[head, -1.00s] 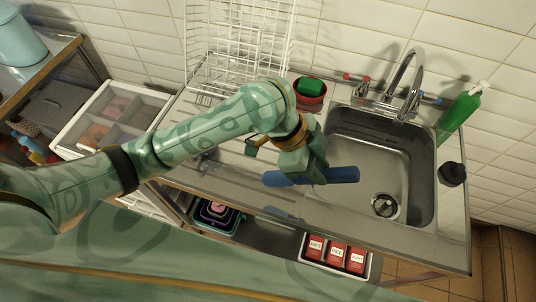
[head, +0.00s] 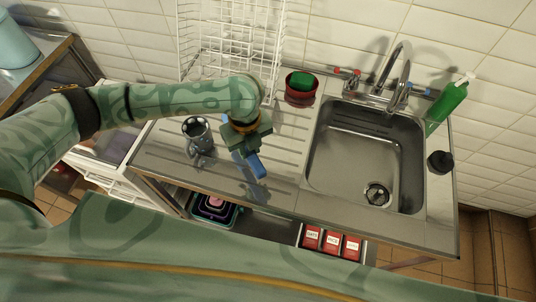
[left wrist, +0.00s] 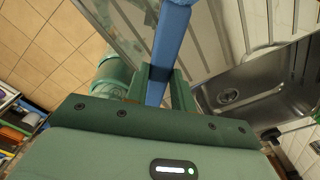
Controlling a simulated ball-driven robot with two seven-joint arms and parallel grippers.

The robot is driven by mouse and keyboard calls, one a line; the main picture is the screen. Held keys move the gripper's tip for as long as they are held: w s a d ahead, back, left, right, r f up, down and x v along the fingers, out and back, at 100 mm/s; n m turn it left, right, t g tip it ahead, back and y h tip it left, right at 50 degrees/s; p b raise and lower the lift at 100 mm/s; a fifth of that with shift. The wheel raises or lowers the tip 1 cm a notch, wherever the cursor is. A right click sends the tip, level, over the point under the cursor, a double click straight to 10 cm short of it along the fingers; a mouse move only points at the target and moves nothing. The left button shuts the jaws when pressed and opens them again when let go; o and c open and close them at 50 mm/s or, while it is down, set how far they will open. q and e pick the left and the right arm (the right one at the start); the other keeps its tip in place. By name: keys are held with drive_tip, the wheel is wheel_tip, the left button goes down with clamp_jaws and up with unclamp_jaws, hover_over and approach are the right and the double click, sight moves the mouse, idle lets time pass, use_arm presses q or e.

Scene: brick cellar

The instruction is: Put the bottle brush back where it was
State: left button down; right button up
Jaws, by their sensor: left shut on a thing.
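My left gripper (head: 243,145) is shut on a long blue bar, which I take to be the bottle brush (head: 257,166). It is above the ribbed drainer left of the sink. The bar slants down to the right out of the jaws in the head view. No bristles show, and part of the bar is hidden by the gripper. My right gripper is not in view.
A red bowl (head: 300,96) with a green sponge (head: 301,80) is behind. The steel sink (head: 350,150), green bottle (head: 447,103) and black round thing (head: 440,161) are right. A white wire rack (head: 215,45) stands behind.

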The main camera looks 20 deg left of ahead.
use_arm(q)
drive_tip(key=w+d+f, duration=0.1)
drive_tip(key=f, duration=0.1)
drive_tip(key=w+d+f+b, duration=0.1)
drive_tip(key=f, duration=0.1)
drive_tip(key=w+d+f+b, duration=0.1)
drive_tip(key=w+f, duration=0.1)
drive_tip(key=shift+d, duration=0.35)
wheel_tip(320, 180, down, 4)
drive_tip(key=shift+w+d+r+b, duration=0.15)
drive_tip(key=shift+r+b, duration=0.1)
drive_tip(key=shift+b, duration=0.45)
drive_tip(key=c, duration=1.2)
unclamp_jaws()
drive_tip(key=shift+r, duration=0.1)
wheel_tip(320, 180, up, 12)
drive_tip(key=p, duration=0.3)
drive_tip(key=shift+w+p, duration=0.15)
drive_tip(key=shift+p, duration=0.2)
